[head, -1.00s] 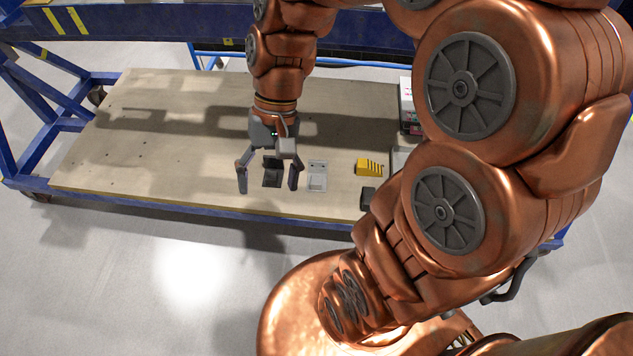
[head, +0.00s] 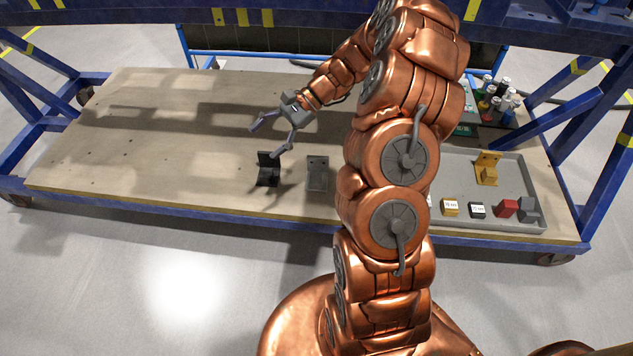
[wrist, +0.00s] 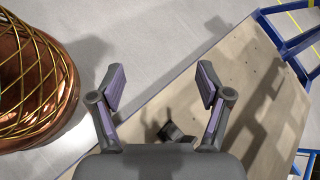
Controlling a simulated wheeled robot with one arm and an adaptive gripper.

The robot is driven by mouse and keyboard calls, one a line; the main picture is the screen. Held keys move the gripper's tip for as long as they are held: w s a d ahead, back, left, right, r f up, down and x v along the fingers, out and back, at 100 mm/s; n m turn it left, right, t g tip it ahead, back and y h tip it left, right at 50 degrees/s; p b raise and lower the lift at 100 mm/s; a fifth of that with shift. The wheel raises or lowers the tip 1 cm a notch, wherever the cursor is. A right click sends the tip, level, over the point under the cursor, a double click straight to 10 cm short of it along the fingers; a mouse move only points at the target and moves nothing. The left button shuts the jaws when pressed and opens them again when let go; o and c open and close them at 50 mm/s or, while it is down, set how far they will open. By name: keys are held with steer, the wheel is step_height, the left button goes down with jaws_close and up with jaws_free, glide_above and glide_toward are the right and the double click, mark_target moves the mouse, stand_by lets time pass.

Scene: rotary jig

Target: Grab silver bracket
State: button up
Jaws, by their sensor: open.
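The silver bracket (head: 317,174) stands on the wooden table just left of my arm in the head view, grey with a flat base and an upright plate. A black bracket (head: 268,172) stands to its left. My gripper (head: 262,141) is open and empty, tilted toward the lower left, above the table and up-left of the silver bracket. One fingertip appears close to the top of the black bracket; I cannot tell if they touch. In the wrist view my gripper (wrist: 161,86) has its fingers wide apart. A dark bracket (wrist: 176,131) shows below them, partly hidden.
A grey tray (head: 525,185) at the right holds a yellow bracket (head: 487,166) and several small blocks, including a red block (head: 506,208). Several bottles (head: 495,98) stand behind it. The table's left half (head: 140,150) is clear. Blue frame posts (head: 605,180) edge the table.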

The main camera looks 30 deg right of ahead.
steer(key=w+d+f+m+t+b, duration=0.3)
steer(key=d+f+m+t+b, duration=0.15)
steer(key=d+f, duration=0.75)
steer(key=m+t+h+b, duration=0.1)
steer(key=m+t+b, duration=0.2)
steer(key=m+b, duration=0.35)
glide_toward(318, 177)
steer(key=shift+w+a+f+m, duration=0.3)
steer(key=shift+w+a+f, duration=0.35)
steer(key=shift+a+f, duration=0.25)
steer(key=shift+b+x, duration=1.3)
steer(key=shift+x, duration=2.55)
steer(key=shift+r, duration=0.15)
jaws_close()
